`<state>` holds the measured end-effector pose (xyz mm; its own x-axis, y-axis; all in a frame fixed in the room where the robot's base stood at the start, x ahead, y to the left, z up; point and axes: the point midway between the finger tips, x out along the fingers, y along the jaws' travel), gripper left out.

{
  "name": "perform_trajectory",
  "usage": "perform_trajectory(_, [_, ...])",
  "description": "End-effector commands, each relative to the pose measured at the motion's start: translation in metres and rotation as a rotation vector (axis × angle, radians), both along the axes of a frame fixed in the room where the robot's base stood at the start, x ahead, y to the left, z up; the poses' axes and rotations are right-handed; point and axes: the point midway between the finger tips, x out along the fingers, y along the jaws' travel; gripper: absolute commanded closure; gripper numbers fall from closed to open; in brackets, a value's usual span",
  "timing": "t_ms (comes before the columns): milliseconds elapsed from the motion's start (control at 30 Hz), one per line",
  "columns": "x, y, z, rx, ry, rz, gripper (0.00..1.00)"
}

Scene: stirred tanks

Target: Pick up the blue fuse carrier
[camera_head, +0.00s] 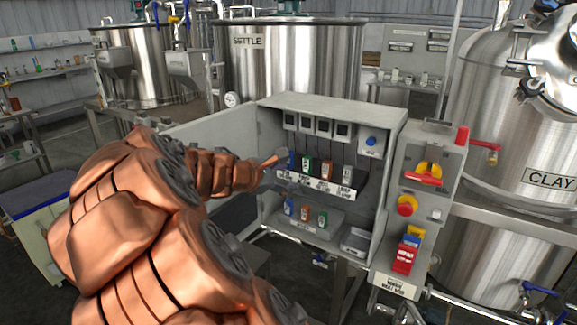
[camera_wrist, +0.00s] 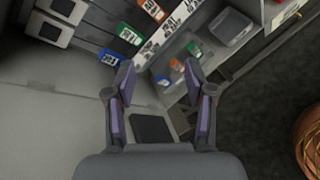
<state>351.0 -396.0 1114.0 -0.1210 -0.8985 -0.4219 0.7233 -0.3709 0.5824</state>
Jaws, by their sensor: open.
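One is at the left end of the upper row in the open grey cabinet, in the head view (camera_head: 291,160) and in the wrist view (camera_wrist: 109,57). My gripper (camera_wrist: 160,72) is open and empty. I cannot tell the exact distance. In the head view my arm partly hides the cabinet's left side.
A grey box (camera_head: 356,240) sits at the right of the lower shelf. The cabinet door (camera_head: 215,135) is open to the left. A switch panel (camera_head: 425,165) with a red handle adjoins the right.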

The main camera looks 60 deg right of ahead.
Motion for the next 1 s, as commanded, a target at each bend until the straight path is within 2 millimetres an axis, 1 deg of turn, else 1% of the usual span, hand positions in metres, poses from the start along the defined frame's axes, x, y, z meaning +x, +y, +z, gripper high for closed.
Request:
perform_trajectory(33, [0.012, -0.022, 0.003, -0.044, 0.097, 0.05, 0.46])
perform_trajectory(100, [0.03, -0.044, 0.006, -0.096, 0.23, 0.127, 0.46])
perform_trajectory(200, [0.054, -0.069, 0.003, -0.144, 0.406, 0.228, 0.46])
perform_trajectory(300, [0.073, -0.086, -0.002, -0.176, 0.541, 0.306, 0.46])
perform_trajectory(400, [0.085, -0.095, -0.01, -0.188, 0.629, 0.358, 0.46])
perform_trajectory(567, [0.092, -0.104, -0.014, -0.196, 0.682, 0.389, 0.46])
perform_trajectory(800, [0.093, -0.122, -0.017, -0.196, 0.679, 0.387, 0.46])
perform_trajectory(1000, [0.095, -0.133, -0.022, -0.195, 0.679, 0.388, 0.46])
